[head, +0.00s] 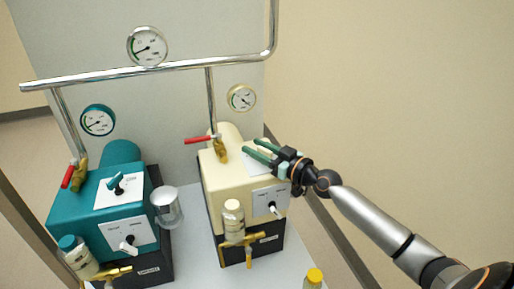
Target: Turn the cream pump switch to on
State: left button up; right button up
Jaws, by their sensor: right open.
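The cream pump (226,176) stands right of centre, with a dark base. A white plate (254,166) lies on its top, partly hidden by my right gripper. If a switch sits on that plate, I cannot see it. A front plate on the cream pump carries a small knob (273,208); its lettering is too small to read. My right gripper (256,149) reaches in from the right, over the pump's top plate. Its two green fingers are apart, with nothing visible between them. Whether they touch anything is unclear. My left gripper is not in view.
A teal pump (75,212) with a top switch (117,184) stands at left. A glass jar (166,207) stands between the pumps. A bottle (233,218) is at the cream pump's front. Red-handled valves (217,145), gauges (241,98) and a pipe (160,68) rise behind.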

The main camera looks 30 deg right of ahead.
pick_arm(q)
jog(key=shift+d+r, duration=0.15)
pick_arm(e)
grip_shut()
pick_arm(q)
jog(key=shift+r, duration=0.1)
